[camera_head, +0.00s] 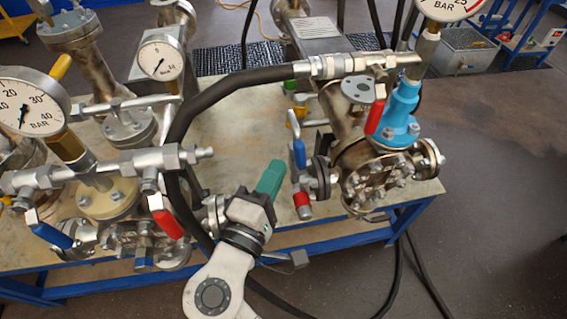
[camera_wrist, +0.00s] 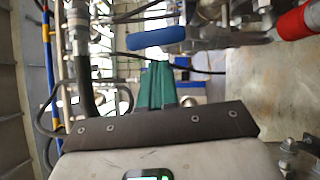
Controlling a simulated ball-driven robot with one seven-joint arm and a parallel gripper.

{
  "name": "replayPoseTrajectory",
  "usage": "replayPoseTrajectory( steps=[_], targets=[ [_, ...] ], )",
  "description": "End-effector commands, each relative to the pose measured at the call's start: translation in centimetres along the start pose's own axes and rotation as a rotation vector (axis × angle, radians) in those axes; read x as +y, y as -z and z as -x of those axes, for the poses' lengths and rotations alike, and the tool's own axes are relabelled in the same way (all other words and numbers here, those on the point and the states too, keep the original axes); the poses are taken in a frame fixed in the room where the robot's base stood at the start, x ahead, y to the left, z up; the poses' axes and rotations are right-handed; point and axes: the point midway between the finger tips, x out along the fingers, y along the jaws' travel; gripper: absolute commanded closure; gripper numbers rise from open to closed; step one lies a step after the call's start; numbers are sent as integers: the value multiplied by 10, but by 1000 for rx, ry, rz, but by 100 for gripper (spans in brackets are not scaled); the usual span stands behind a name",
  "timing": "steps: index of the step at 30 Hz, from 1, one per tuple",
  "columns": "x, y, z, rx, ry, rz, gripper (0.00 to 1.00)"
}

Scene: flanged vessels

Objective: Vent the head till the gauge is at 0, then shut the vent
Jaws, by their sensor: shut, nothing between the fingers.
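My gripper (camera_head: 272,177) has green fingers, shut and empty, between the two flanged vessels. It is left of a small valve with a blue lever (camera_head: 299,153) and red end (camera_head: 303,203), apart from both. In the wrist view, the fingers (camera_wrist: 157,84) point at open space below a blue lever (camera_wrist: 157,38). A large gauge (camera_head: 30,108) tops the left vessel; its dark needle points down, exact reading unclear. Another gauge (camera_head: 450,6) on the right vessel's blue head (camera_head: 402,105) is cut off, needle unseen. I cannot tell which valve is the vent.
The left vessel has a red lever (camera_head: 168,220) and a blue lever (camera_head: 50,232). The right vessel has a red lever (camera_head: 376,116). A smaller gauge (camera_head: 161,60) stands behind. A thick black hose (camera_head: 222,91) arches across the blue-framed bench (camera_head: 240,115).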

Motion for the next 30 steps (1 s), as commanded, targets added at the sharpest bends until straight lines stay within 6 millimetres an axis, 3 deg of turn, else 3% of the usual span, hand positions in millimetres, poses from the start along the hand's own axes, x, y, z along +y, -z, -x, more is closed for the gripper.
replayPoseTrajectory(
  steps=[6, 17, 30],
  targets=[
    [1, -12, -11, -1, 0, 0, 100],
    [0, -13, -13, 0, 0, -2, 100],
    [3, -29, -26, -6, 85, -127, 100]
  ],
)
